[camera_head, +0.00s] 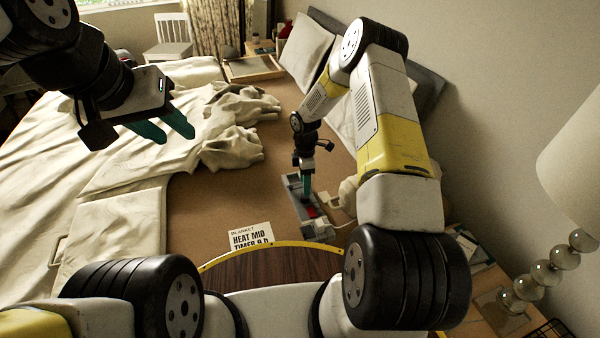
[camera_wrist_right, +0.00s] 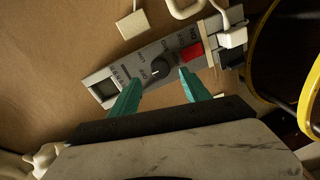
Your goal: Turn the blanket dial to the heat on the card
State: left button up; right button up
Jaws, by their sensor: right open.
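The blanket controller, a grey panel (camera_wrist_right: 100,88), lies on the brown surface; it also shows in the head view (camera_head: 292,184). Its round dark dial (camera_wrist_right: 160,68) has a pale mark, but I cannot read its setting. A red switch (camera_wrist_right: 191,51) sits beside the dial. My right gripper (camera_wrist_right: 158,84) is open, its teal fingertips at the panel's near side with the dial between and just beyond them; contact is unclear. The card (camera_head: 252,237) reads "BLANKET, HEAT MID" above a partly cut-off timer line. My left gripper (camera_head: 178,137) is open and empty above the bed.
A white plug and cable (camera_wrist_right: 232,38) join the panel's right end. Crumpled pale bedding (camera_head: 235,115) lies to the left. A yellow-rimmed round dark wood top (camera_head: 270,272) is near me. A lamp with glass balls (camera_head: 545,272) stands at right. A tray (camera_head: 252,68) lies at the back.

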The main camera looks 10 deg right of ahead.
aim_at(305, 198)
jog(key=shift+s+f, duration=0.1)
jog(key=shift+f, duration=2.65)
grip_shut()
